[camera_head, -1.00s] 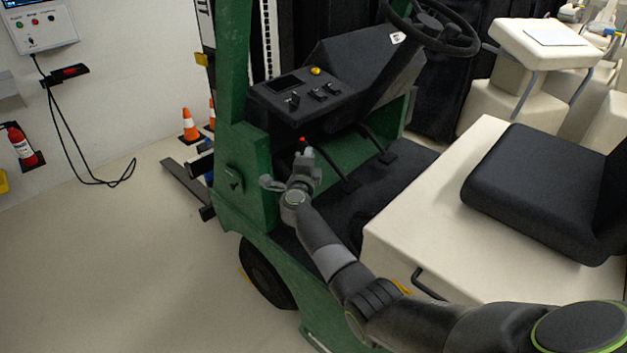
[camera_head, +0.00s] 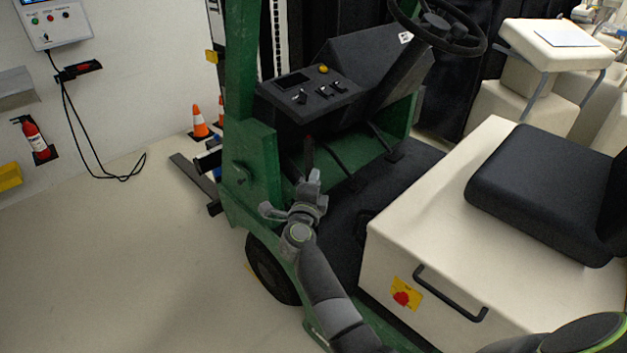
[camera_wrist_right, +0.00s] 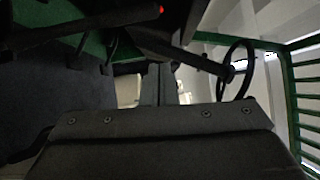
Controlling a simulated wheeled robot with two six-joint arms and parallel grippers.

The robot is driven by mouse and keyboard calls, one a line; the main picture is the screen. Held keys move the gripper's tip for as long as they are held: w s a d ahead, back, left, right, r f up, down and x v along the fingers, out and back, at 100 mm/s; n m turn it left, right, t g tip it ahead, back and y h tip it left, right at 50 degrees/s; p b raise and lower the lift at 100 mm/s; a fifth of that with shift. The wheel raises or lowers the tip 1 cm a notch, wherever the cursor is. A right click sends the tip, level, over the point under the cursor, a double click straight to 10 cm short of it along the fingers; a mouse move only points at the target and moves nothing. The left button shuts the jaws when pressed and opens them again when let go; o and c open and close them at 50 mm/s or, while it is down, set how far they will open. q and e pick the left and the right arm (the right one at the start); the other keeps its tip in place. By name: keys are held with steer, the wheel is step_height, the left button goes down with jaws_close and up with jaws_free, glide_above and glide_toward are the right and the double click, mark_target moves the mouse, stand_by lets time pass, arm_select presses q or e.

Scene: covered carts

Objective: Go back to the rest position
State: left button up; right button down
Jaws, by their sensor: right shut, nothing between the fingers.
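My right gripper (camera_head: 314,180) is shut and empty. It is in the open side of the green forklift (camera_head: 247,170), above the dark floor and a little below the dashboard (camera_head: 310,95). A dark lever (camera_head: 309,150) stands just beyond the fingertips in the head view, apart from them as far as I can tell. In the right wrist view the closed fingers (camera_wrist_right: 168,85) point ahead, with a red-tipped lever (camera_wrist_right: 160,9) above. My left gripper is not in view.
The pale seat base (camera_head: 400,240) with a handle and red knob (camera_head: 402,298) is close to the right of my arm. The steering wheel (camera_head: 437,25) is above right. Free floor (camera_head: 110,260) lies left, with cones (camera_head: 200,122) and a fire extinguisher (camera_head: 36,140) by the wall.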

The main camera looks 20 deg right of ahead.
steer(key=shift+s, duration=0.1)
stand_by(0.3)
steer(key=s+f+n+g+y, duration=0.1)
steer(key=s+f+n+y, duration=0.35)
steer(key=f, duration=0.75)
steer(key=s+f+n+g+y, duration=0.1)
steer(key=s+f+n, duration=0.65)
steer(key=f, duration=0.55)
steer(key=s+f+n+g+y, duration=0.25)
steer(key=s+f+n, duration=0.35)
steer(key=f, duration=0.6)
steer(key=s+d+f+n+g, duration=0.2)
steer(key=s+f, duration=0.4)
steer(key=s, duration=0.7)
steer(key=s+d+f+n+g+b, duration=0.1)
steer(key=s+f+g, duration=0.3)
steer(key=s, duration=1)
steer(key=s+d+f+n+g, duration=0.3)
steer(key=s+f, duration=0.5)
steer(key=s, duration=0.6)
steer(key=shift+f+n+g+y, duration=0.3)
steer(key=shift+g+y, duration=0.1)
steer(key=shift+g, duration=0.15)
